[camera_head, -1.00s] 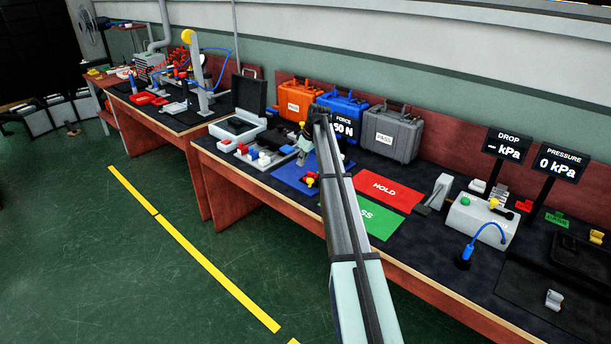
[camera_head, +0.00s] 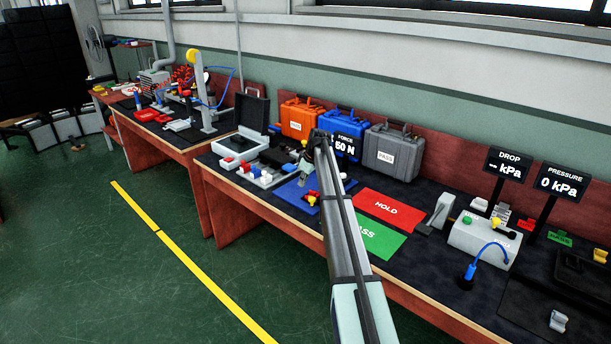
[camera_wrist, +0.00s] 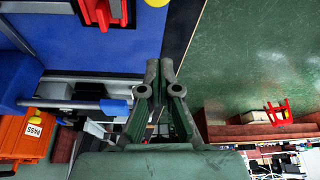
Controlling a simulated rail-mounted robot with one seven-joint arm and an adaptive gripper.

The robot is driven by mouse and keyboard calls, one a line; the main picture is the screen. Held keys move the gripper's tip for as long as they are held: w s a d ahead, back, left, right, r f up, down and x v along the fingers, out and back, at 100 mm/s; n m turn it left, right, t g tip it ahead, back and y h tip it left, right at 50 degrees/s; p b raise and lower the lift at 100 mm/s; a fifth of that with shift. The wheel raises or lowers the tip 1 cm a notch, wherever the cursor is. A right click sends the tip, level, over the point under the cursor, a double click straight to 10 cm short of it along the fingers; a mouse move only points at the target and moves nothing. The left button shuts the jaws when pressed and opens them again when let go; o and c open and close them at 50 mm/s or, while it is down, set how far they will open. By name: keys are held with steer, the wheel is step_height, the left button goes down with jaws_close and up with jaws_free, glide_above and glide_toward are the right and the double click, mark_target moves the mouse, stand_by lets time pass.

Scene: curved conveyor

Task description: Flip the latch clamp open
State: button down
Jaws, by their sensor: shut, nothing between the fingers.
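My gripper (camera_wrist: 160,68) is shut and empty, its fingertips close together in the wrist view. In the head view my gripper (camera_head: 305,177) hangs above the blue mat. My arm hides part of the area.
Orange (camera_head: 299,120), blue (camera_head: 340,122) and grey (camera_head: 393,150) cases stand behind. A FORCE sign (camera_head: 346,147) reads 50 N. The red HOLD mat (camera_head: 389,210) and green PASS mat (camera_head: 378,238) lie to the right. The bench's front edge is close to my gripper.

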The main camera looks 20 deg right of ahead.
mark_target(311, 198)
steer(key=p+x, duration=0.1)
steer(key=x, duration=0.4)
steer(key=shift+s+d+p, duration=0.2)
steer(key=shift+s+d, duration=0.2)
steer(key=shift+s, duration=0.2)
steer(key=shift+s+d+p, duration=0.15)
steer(key=shift+s+d, duration=0.2)
steer(key=shift+s, duration=0.25)
steer(key=shift+s+d+f, duration=0.15)
steer(key=shift+s+d, duration=0.2)
steer(key=shift+s, duration=0.2)
steer(key=shift+a, duration=0.1)
